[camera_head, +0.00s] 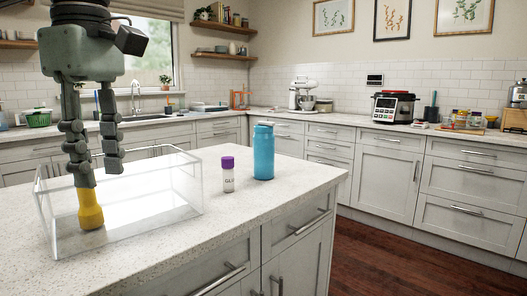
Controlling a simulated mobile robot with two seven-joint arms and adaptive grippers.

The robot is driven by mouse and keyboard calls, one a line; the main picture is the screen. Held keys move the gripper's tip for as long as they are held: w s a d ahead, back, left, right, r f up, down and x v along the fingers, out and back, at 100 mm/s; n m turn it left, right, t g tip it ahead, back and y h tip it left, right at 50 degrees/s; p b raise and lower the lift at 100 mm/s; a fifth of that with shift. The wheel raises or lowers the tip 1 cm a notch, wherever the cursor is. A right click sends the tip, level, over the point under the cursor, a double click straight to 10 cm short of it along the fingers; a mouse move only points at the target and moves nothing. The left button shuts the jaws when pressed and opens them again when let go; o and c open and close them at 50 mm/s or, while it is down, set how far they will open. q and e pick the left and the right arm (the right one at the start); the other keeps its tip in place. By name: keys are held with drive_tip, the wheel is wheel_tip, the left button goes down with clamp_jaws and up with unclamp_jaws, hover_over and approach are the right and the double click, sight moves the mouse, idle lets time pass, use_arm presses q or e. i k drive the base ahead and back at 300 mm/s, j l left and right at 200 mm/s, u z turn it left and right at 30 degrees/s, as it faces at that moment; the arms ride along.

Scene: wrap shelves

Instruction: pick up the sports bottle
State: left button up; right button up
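The sports bottle looks to be the blue bottle (264,153), standing upright on the white speckled counter of the island, right of the clear box. My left gripper (98,176) points down over the clear box (150,222) at the left. Its two fingers are apart with nothing visible between them. A yellow object (90,210) is in the box, directly below the left fingertip in the picture; I cannot tell whether they touch. The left gripper is well to the left of the blue bottle. My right gripper is not in view.
A small white bottle with a purple cap (228,175) stands between the clear box and the blue bottle. The island counter (200,232) is bare in front of them. A stand mixer (302,93) and a multicooker (394,106) stand on the back counter.

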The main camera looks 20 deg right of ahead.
sight(264, 137)
drive_tip(key=i+l+u, duration=0.2)
drive_tip(key=l, duration=0.6)
drive_tip(key=i+l+u, duration=0.25)
drive_tip(key=l, duration=0.55)
drive_tip(key=i+l+u, duration=0.2)
drive_tip(key=l, duration=0.65)
drive_tip(key=l+u, duration=0.25)
drive_tip(key=l, duration=0.55)
drive_tip(key=i+l+u, duration=0.1)
drive_tip(key=i+l, duration=0.25)
drive_tip(key=i, duration=0.15)
